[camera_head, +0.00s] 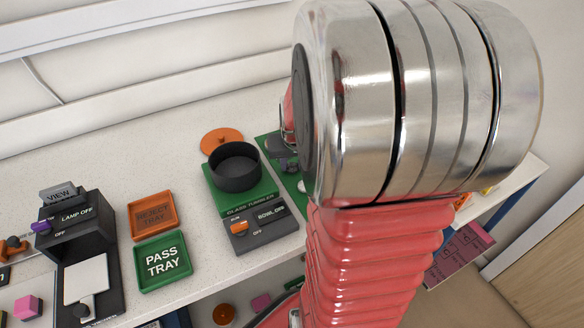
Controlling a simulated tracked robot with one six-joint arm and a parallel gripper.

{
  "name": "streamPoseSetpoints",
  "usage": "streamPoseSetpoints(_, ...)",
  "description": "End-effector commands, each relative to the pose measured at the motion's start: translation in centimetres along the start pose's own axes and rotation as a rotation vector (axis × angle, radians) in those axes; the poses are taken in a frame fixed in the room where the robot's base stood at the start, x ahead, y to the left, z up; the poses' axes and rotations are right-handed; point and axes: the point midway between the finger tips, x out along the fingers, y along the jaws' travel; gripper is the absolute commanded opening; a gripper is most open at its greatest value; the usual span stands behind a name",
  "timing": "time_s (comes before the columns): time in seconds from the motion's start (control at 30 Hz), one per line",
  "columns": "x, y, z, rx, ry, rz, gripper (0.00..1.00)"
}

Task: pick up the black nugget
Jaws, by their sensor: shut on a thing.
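My gripper (287,163) shows only in part, low over the green mat (267,145), with my own arm covering its right side. It is shut on a small dark piece, which looks like the black nugget but is mostly hidden. I cannot make out its shape or whether it touches the mat. A dark round bowl (236,178) on a green-topped glass tumbler unit (255,235) stands just left of my gripper.
An orange disc (221,138) lies behind the bowl. The orange reject tray (152,236) and green pass tray (162,286) lie left, beyond them a dark lamp viewer (92,238). A pink cube (28,307) sits far left. Bare counter lies behind the trays. My arm blocks the right.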

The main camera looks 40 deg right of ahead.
Motion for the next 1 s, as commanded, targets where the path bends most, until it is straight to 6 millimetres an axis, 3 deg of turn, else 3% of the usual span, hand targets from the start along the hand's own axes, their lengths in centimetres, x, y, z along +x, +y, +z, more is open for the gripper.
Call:
streamPoseSetpoints(0.37, -0.9, 0.0, -0.4, 0.0, 0.002, 0.0, 0.06)
streamPoseSetpoints(0.8, -7.4, 0.0, -3.1, 0.0, 0.004, 0.0, 0.06)
streamPoseSetpoints(1.0, -9.1, 0.0, -3.8, 0.0, 0.001, 0.0, 0.06)
